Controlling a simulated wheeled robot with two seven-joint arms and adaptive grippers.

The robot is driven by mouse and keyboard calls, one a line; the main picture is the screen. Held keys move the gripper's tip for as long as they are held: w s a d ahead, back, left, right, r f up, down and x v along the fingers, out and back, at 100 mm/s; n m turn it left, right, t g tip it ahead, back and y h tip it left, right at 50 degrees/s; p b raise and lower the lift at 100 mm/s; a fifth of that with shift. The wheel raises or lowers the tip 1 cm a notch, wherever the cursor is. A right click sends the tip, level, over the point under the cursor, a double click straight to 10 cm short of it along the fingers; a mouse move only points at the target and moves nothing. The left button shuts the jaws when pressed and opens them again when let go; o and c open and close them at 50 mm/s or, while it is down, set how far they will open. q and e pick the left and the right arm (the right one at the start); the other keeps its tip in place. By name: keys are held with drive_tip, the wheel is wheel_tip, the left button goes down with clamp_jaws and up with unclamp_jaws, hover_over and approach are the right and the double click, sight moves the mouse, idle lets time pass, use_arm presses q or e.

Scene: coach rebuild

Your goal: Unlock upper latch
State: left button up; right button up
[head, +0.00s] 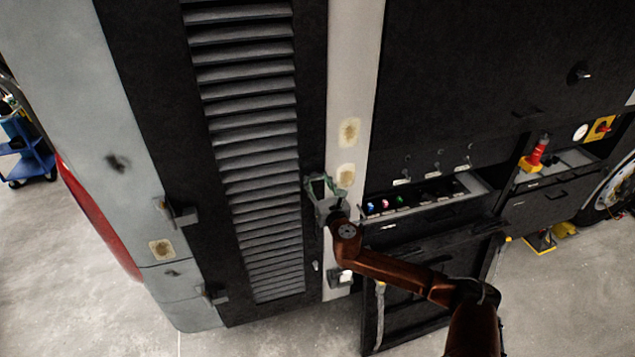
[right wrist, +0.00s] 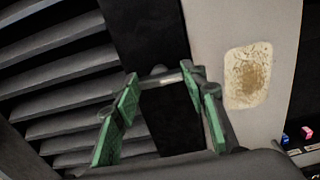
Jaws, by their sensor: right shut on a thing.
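The upper latch (right wrist: 163,77) shows in the right wrist view as a grey bar at the right edge of the black louvred panel (head: 312,110). My right gripper (head: 321,186) is at this edge, beside the pale post (head: 345,105). Its green-padded fingers reach to the two ends of the bar, and the jaws are shut on it. In the head view the gripper hides most of the latch. A pale lower fitting (head: 340,279) sits below on the post. My left gripper is out of view.
Hinges (head: 179,213) stick out on the panel's left side. To the right are an open bay with coloured parts (head: 420,196), a lowered black flap (head: 415,335) and a red-handled tool (head: 537,153). Bare floor lies at the lower left.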

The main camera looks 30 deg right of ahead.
drive_tip(key=c, duration=0.5)
drive_tip(key=shift+o, duration=0.2)
drive_tip(key=shift+m, duration=0.3)
drive_tip(key=m, duration=0.3)
drive_tip(key=shift+m, duration=0.3)
drive_tip(key=m, duration=0.4)
drive_tip(key=shift+p, duration=0.4)
drive_tip(key=shift+d+f+m+p, duration=0.1)
drive_tip(key=shift+m+p, duration=0.1)
drive_tip(key=shift+m, duration=2.2)
drive_tip(key=shift+f+m+p, duration=0.1)
drive_tip(key=shift+m+p, duration=0.1)
drive_tip(key=shift+m, duration=2.2)
